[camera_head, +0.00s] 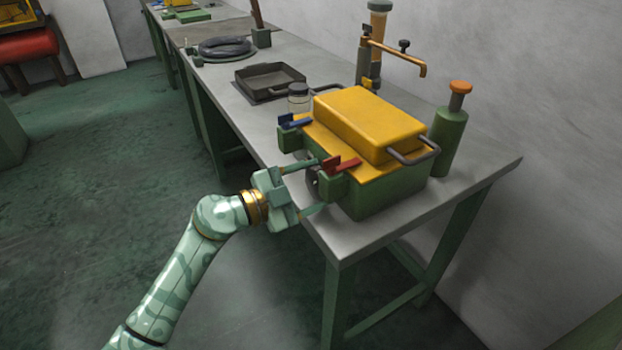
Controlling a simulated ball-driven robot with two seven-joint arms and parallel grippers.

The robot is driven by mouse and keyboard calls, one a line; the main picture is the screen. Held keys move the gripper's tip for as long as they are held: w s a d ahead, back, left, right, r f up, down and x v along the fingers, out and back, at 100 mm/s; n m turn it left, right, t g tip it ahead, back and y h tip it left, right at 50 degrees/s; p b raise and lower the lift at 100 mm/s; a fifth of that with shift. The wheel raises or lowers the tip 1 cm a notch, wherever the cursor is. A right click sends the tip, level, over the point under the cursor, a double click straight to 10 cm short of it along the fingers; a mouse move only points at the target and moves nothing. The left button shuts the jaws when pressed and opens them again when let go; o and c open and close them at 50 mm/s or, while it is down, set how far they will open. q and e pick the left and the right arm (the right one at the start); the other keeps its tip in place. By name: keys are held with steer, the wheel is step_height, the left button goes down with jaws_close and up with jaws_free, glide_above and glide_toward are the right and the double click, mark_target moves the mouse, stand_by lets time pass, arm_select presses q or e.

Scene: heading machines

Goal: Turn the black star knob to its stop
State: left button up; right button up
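A green machine (372,203) with a yellow lid stands at the near end of the bench. A dark, rounded part (313,182), perhaps the black star knob, shows on its near left side, beside a green block under a red lever (340,165). It is small and partly hidden, so its star shape cannot be made out. My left gripper (321,186) is open, its fingers spread above and below this dark part. I cannot tell whether they touch it. A small black knob (404,45) also sits on the copper pipe behind. My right gripper is not in view.
The grey bench (460,185) runs away to the upper left. A blue lever (294,121), a glass jar (299,98), a black tray (270,79) and a green bottle (447,140) with an orange top are near the machine.

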arm_select(q)
steer(key=shift+m+p, duration=0.7)
steer(key=shift+m, duration=0.4)
steer(key=shift+s+f+m+p, duration=0.1)
steer(key=shift+m+p, duration=0.3)
steer(key=shift+m, duration=0.5)
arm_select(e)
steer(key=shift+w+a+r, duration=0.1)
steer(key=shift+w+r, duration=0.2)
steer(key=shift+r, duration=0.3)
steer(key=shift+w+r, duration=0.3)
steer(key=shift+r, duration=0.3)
arm_select(q)
steer(key=shift+f, duration=0.1)
steer(key=o, duration=1)
steer(key=shift+f, duration=0.1)
steer(key=shift+s, duration=0.1)
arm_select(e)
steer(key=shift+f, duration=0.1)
